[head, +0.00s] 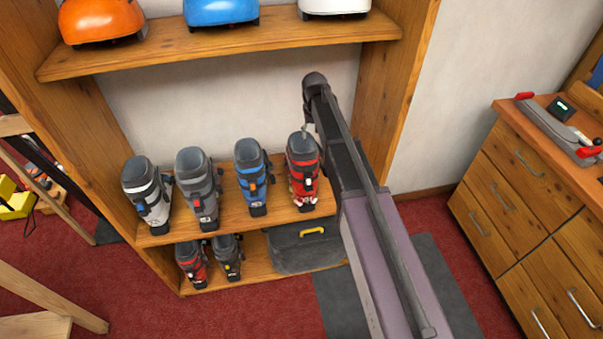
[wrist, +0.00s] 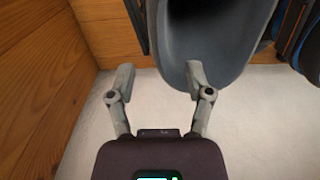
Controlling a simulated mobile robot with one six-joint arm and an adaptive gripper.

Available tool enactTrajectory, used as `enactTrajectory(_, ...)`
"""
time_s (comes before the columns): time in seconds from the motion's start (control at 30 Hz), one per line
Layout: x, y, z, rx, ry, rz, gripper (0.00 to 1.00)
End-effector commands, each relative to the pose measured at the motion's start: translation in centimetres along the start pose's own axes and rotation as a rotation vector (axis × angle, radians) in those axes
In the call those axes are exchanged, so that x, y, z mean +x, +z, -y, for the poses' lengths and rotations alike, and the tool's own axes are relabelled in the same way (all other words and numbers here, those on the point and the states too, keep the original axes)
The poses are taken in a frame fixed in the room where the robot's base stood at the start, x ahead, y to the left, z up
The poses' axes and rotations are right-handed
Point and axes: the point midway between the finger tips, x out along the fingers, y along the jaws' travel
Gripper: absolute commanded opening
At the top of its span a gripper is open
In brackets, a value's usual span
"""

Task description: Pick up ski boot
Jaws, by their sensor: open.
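Several ski boots stand upright on the middle shelf in the head view: a white and grey one (head: 148,195), a grey one (head: 199,190), a blue one (head: 253,178) and a red one (head: 304,172) at the right end. My gripper is mostly hidden by my arm there, near the top of the red boot. In the wrist view my gripper (wrist: 158,80) is open and empty. A dark grey boot collar (wrist: 222,65), apparently the red boot's, lies beyond it. The right finger overlaps the collar's rim; the left finger is beside it. Contact cannot be told.
The shelf's wooden side panel (wrist: 35,70) is close on the left in the wrist view. Helmets (head: 220,12) sit on the upper shelf (head: 230,45). Two smaller boots (head: 192,264) and a dark case (head: 305,250) are below. A drawer cabinet (head: 530,200) stands at right.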

Motion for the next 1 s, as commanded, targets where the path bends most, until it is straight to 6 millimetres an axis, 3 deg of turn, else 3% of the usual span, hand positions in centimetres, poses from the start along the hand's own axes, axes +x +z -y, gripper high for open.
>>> enactTrajectory(0.47, 0.5, 0.0, 0.0, -0.001, 0.000, 0.000, 0.66)
enactTrajectory(1.0, 4.4, -0.2, -0.1, -0.001, 0.000, 0.000, 0.66)
